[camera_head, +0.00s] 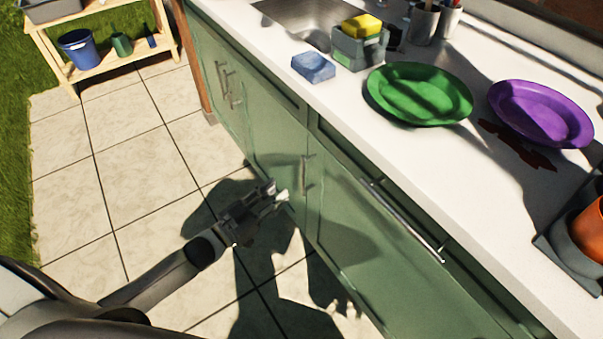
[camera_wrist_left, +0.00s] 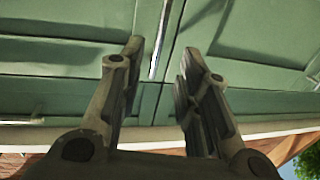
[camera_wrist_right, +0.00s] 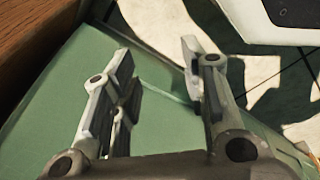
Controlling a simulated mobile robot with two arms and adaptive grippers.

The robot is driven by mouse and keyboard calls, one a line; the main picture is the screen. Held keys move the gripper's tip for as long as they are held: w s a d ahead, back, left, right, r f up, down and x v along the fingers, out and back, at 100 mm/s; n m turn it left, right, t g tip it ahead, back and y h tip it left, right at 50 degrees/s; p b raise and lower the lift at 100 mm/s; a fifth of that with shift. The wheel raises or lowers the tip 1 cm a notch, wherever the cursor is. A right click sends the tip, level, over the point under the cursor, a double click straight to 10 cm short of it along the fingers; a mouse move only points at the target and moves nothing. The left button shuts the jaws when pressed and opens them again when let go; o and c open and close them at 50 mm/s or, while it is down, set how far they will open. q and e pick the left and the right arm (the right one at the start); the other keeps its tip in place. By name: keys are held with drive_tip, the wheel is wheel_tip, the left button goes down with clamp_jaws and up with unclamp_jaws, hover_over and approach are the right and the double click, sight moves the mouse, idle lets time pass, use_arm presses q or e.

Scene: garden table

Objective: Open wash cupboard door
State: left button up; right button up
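The green cupboard doors below the counter look shut in the head view. A short upright metal door handle (camera_head: 306,172) is just to the right of my left gripper (camera_head: 283,193). Its fingers are apart and empty. In the left wrist view an upright metal handle (camera_wrist_left: 160,42) stands ahead, between the open fingertips (camera_wrist_left: 160,60), and I see no contact. Two more upright handles (camera_head: 229,88) sit farther along the cupboard, below the sink (camera_head: 305,18). My right gripper (camera_wrist_right: 158,72) is open and empty over a flat green surface (camera_wrist_right: 165,125); it is outside the head view.
The white counter (camera_head: 450,165) holds a blue sponge (camera_head: 313,67), a green plate (camera_head: 418,93), a purple plate (camera_head: 541,113) and an orange pot (camera_head: 588,230). A long drawer handle (camera_head: 405,222) juts out at right. The tiled floor (camera_head: 135,165) is clear. A wooden shelf (camera_head: 110,60) stands back left.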

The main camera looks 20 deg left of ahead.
sight(302, 173)
use_arm(q)
drive_tip(key=b+x, duration=0.1)
drive_tip(key=x, duration=0.9)
drive_tip(key=shift+w+d, duration=0.1)
drive_tip(key=shift+w, duration=0.2)
use_arm(e)
drive_tip(key=w+r, duration=0.1)
drive_tip(key=r, duration=0.1)
drive_tip(key=w+r, duration=0.1)
drive_tip(key=r, duration=0.1)
drive_tip(key=shift+w+a, duration=0.15)
drive_tip(key=shift+w, duration=0.05)
use_arm(q)
drive_tip(key=shift+c, duration=0.4)
clamp_jaws()
